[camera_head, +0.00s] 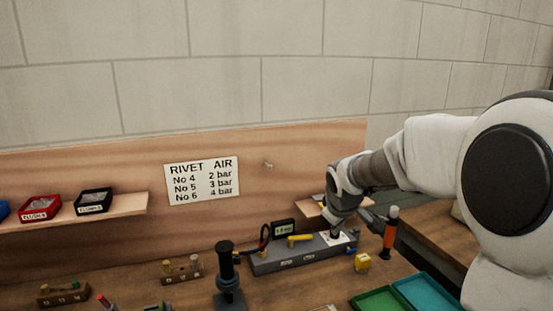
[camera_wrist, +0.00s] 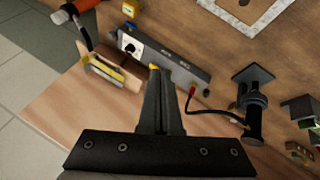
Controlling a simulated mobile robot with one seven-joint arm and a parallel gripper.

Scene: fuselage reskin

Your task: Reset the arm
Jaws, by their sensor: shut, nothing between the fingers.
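My gripper (camera_wrist: 154,76) shows in the wrist view as two dark fingers closed together, with nothing between them. In the head view my white arm comes in from the right and bends down over the right end of the control box (camera_head: 290,260), which carries a yellow lever (camera_head: 300,238). The fingers are hard to make out there.
An orange tool (camera_head: 389,236) stands close right of my wrist. A black post stand (camera_head: 228,278) is left of the box. A shelf (camera_head: 100,210) holds red and black bins at left. Air above the bench is clear.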

